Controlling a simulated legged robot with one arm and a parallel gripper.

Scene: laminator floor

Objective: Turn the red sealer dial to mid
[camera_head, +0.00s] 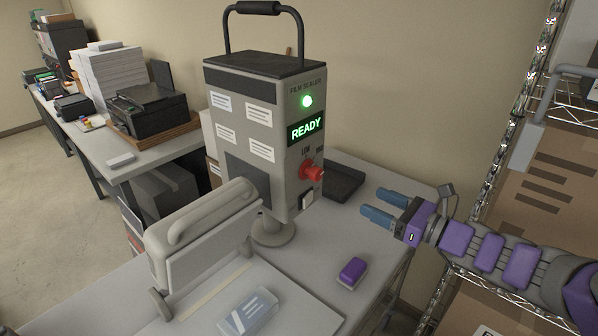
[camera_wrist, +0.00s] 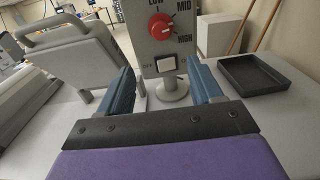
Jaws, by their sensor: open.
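The red sealer dial (camera_head: 311,171) sits on the front face of the grey film sealer (camera_head: 245,130). In the wrist view the dial (camera_wrist: 161,26) is at the top centre, with LOW at its upper left, MID at its upper right and HIGH at its lower right. I cannot tell surely which mark its pointer faces. My gripper (camera_head: 377,206) is open and empty, to the right of the sealer and lower than the dial. In the wrist view its blue fingers (camera_wrist: 163,85) stand apart, with the dial beyond and above the gap. Nothing touches the dial.
A white rocker switch (camera_wrist: 166,65) is below the dial. A green lamp (camera_head: 307,101) and a READY display (camera_head: 305,128) are lit. A dark tray (camera_head: 343,182) and a purple block (camera_head: 352,272) lie on the table. A wire rack (camera_head: 520,110) stands at the right.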

